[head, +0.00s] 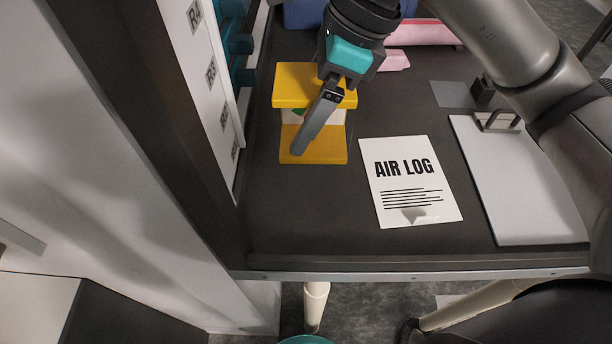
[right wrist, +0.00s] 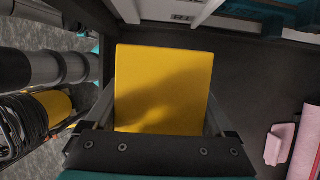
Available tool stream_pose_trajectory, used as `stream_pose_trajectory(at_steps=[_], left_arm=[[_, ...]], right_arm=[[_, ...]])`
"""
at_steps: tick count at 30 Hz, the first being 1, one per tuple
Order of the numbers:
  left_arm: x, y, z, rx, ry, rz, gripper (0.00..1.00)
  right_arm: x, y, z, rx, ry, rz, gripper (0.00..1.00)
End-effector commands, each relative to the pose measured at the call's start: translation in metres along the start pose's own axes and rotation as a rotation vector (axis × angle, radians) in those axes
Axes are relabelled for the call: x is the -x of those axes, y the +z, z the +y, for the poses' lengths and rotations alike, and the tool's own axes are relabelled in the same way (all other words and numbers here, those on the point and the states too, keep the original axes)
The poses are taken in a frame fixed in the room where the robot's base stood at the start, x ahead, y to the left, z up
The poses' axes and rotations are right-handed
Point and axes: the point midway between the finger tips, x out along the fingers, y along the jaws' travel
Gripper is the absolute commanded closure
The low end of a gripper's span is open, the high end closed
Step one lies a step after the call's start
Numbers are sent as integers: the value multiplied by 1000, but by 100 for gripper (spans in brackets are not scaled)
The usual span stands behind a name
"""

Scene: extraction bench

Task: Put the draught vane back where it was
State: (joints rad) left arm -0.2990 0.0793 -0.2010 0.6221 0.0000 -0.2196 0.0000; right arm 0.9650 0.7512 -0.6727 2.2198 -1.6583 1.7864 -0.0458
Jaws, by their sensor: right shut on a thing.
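A yellow piece (head: 315,148) with flat yellow plates at top and bottom and a pale, partly green middle is at the left of the dark bench. No label names it, so I cannot be sure that it is the draught vane. My right gripper (head: 318,118) comes down over it and is shut on it. In the right wrist view its flat yellow top (right wrist: 164,88) fills the space between the fingers (right wrist: 164,125). The fingers hide part of it, and I cannot tell whether it touches the bench. My left gripper is not in view.
A rack (head: 206,75) with R labels and teal parts stands close on the left. An AIR LOG sheet (head: 411,181) and a clipboard (head: 525,190) lie to the right. Pink things (head: 420,33) and a blue box (head: 301,14) are behind. The bench front edge (head: 400,262) is nearby.

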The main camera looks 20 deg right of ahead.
Motion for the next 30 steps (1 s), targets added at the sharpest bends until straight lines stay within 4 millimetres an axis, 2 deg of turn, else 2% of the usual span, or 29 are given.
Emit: stream_pose_trajectory(at_steps=[3,9,19,25,30], left_arm=[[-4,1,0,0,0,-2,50],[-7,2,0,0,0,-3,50],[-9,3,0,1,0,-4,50],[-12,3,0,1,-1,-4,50],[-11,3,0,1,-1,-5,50]], right_arm=[[-30,-13,1,-3,6,2,88],[-70,-30,1,-2,3,2,88],[-97,-40,0,-1,2,1,88],[-124,-51,0,0,2,0,88],[-126,-52,-1,2,-2,-1,88]])
